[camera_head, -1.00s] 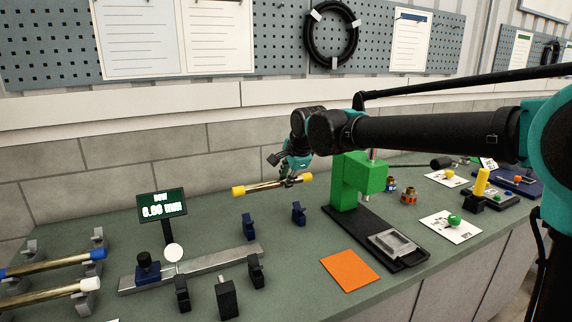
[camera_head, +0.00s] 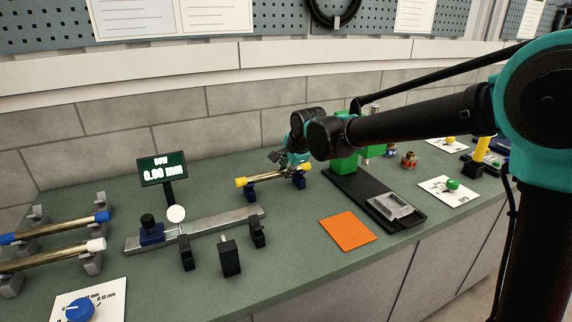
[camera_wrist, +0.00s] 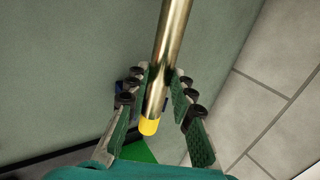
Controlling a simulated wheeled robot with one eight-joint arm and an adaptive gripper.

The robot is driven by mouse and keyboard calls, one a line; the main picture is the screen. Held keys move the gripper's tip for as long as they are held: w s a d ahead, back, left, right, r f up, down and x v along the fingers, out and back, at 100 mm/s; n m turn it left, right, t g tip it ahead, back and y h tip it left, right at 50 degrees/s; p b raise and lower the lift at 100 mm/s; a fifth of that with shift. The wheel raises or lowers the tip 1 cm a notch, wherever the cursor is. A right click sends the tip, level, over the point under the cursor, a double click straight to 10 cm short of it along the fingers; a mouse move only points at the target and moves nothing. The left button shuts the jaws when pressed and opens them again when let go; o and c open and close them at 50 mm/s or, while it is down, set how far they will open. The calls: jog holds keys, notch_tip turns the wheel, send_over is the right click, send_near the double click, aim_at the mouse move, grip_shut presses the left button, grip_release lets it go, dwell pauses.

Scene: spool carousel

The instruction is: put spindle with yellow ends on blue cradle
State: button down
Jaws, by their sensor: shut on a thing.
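The spindle with yellow ends (camera_head: 262,178) is a brass rod lying level along the blue cradle, two small dark blue posts (camera_head: 250,192) at the back of the bench. It is at the post tops; I cannot tell whether it touches both. My gripper (camera_head: 288,168) is shut on the spindle near its right end. In the wrist view the rod (camera_wrist: 168,50) runs between the fingers (camera_wrist: 158,92), with one yellow end (camera_wrist: 149,127) just past them.
A green press (camera_head: 345,163) on a black base stands close right of the cradle. A measuring rail (camera_head: 215,232) with black posts lies in front. Spindles with blue (camera_head: 102,217) and white ends (camera_head: 96,244) rest on grey cradles at left. An orange mat (camera_head: 347,227) lies front right.

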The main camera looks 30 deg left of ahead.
jog(key=c, duration=1.3)
grip_release()
jog(key=v, duration=1.2)
jog(key=shift+d, duration=0.1)
